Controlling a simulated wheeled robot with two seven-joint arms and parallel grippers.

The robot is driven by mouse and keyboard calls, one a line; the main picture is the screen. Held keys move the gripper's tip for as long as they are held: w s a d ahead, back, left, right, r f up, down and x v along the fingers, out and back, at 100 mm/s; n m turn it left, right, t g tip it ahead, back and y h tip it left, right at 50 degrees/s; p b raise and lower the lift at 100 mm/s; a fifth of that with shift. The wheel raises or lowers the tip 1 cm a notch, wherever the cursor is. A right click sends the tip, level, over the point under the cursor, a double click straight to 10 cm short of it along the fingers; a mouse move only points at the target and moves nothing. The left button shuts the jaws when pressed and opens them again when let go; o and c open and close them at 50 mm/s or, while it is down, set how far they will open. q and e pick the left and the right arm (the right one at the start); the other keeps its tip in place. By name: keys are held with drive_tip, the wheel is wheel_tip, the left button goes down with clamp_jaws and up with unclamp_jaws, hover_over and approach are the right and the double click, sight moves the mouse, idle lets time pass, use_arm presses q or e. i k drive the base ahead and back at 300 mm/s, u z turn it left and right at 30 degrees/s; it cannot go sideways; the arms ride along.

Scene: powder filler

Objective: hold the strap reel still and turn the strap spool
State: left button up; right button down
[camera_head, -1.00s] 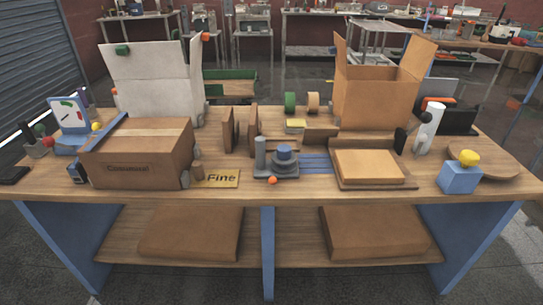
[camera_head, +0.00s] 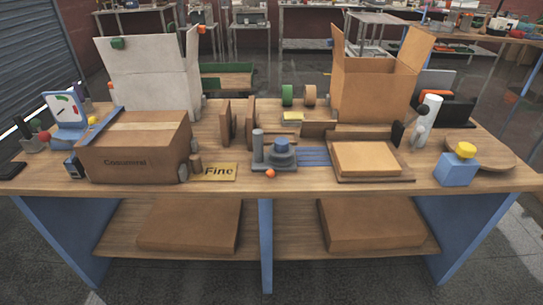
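A grey device (camera_head: 276,163) sits near the front middle of the table and looks like the strap reel. It has an upright grey post (camera_head: 258,143) on its left. On its right is a stepped round part with a blue top (camera_head: 282,146), which looks like the strap spool. An orange ball (camera_head: 270,173) is at its front edge. Flat blue strips (camera_head: 314,157) lie just to its right. Neither of my grippers is in view, and nothing touches the device.
A tray with a flat box (camera_head: 366,158) lies to the right. Open boxes, one white (camera_head: 150,75) and one brown (camera_head: 376,88), stand behind. Bare wood (camera_head: 330,185) lies in front.

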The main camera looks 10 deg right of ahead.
sight(281, 148)
drive_tip(key=u, duration=0.5)
drive_tip(key=k, duration=1.2)
drive_tip(key=u, duration=0.75)
drive_tip(key=i, duration=2.1)
drive_tip(key=z, duration=1.6)
drive_tip(key=i, duration=0.95)
drive_tip(key=z, duration=1.05)
